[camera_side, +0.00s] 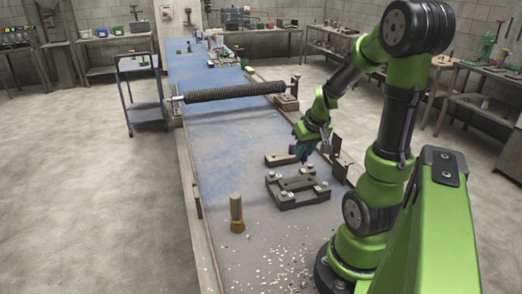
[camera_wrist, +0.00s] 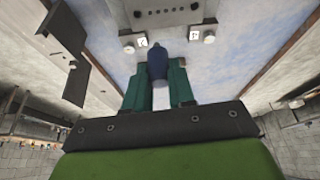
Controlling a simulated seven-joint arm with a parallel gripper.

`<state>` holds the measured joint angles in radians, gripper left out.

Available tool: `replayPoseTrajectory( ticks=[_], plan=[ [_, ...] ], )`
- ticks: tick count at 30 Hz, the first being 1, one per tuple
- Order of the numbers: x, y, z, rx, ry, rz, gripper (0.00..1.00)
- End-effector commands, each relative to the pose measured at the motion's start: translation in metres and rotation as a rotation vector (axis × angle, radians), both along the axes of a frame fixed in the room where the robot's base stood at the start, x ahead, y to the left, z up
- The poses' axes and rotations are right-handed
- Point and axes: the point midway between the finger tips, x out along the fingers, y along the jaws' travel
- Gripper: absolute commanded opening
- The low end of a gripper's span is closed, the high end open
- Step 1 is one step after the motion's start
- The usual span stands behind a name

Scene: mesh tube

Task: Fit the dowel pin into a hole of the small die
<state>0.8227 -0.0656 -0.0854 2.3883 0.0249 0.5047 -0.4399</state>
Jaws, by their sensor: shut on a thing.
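My gripper (camera_side: 304,150) is low over the blue table in the side view, near the dark blocks. In the wrist view its two teal fingers (camera_wrist: 159,72) are shut on a dark blue, rounded piece, which I take for the dowel pin (camera_wrist: 157,60). Its tip points away from the camera, and its lower part is hidden between the fingers.
A dark frame with silver clamps (camera_side: 297,192) lies in front of my gripper. A brown upright peg (camera_side: 236,212) stands nearer the camera, beside scattered pale chips (camera_side: 277,268). A long dark mesh roller (camera_side: 235,92) crosses the table behind. The blue table's left middle is clear.

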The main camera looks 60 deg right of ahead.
Motion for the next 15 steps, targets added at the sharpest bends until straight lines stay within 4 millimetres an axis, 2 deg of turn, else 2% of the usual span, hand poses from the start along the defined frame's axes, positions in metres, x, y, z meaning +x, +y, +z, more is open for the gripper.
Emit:
replayPoseTrajectory(
  ticks=[7,15],
  plan=[
    [-0.019,-0.011,0.009,-0.003,0.001,-0.241,0.0],
    [-0.022,-0.012,0.005,0.001,0.002,-0.324,0.0]
  ],
)
